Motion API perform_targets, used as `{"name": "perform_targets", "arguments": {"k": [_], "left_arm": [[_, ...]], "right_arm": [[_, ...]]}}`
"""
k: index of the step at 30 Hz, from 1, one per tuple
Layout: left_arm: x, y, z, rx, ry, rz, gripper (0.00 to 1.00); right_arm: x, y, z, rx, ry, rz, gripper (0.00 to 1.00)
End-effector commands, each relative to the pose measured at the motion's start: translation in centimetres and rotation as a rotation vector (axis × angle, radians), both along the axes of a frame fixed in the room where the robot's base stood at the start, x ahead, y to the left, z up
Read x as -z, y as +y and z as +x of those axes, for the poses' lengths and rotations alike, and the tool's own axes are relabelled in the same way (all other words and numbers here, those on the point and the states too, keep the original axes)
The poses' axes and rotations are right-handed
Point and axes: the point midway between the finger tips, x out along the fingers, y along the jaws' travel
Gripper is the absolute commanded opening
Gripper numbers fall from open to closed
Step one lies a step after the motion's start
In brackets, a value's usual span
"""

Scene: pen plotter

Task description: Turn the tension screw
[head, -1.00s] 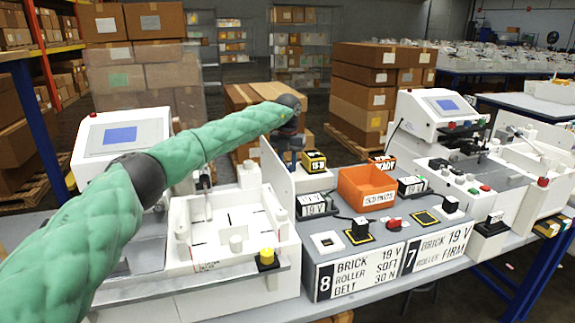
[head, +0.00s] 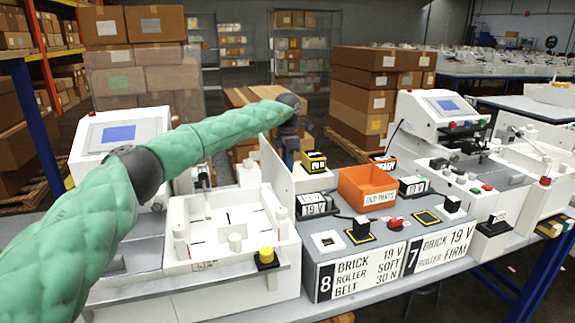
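My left arm, in a green quilted sleeve, reaches across the left machine (head: 232,215) in the head view. Its wrist bends down and my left gripper (head: 288,150) hangs behind the upright white panel (head: 275,175). The fingertips are hidden or too small to tell, so I cannot see whether they are open or hold anything. The left machine is white, with a tray holding several pegs and a yellow knob (head: 266,254) at its front corner. I cannot pick out the tension screw. My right gripper is not in view.
An orange bin (head: 368,188) marked OLD PARTS stands on the grey box (head: 350,250) between the two machines. Small black and yellow labelled blocks (head: 313,160) sit around it. A second white machine (head: 440,130) is at right. Stacked cartons (head: 375,85) stand behind.

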Motion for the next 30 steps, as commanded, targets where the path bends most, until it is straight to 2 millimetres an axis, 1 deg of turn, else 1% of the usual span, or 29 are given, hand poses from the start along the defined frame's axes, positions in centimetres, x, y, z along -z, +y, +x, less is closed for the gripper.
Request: {"name": "perform_targets", "arguments": {"k": [3,6,21,30], "left_arm": [[-0.1,0.1,0.1,0.11,-0.002,0.0,0.07],[-0.1,0.0,0.1,0.205,-0.002,-0.001,0.07],[-0.2,0.1,0.1,0.676,-0.003,-0.001,0.07],[-0.2,0.1,0.1,0.908,-0.004,0.0,0.07]], "right_arm": [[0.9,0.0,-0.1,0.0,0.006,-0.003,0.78],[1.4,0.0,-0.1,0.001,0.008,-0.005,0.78],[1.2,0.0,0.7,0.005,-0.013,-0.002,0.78],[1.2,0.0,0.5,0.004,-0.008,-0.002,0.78]]}}
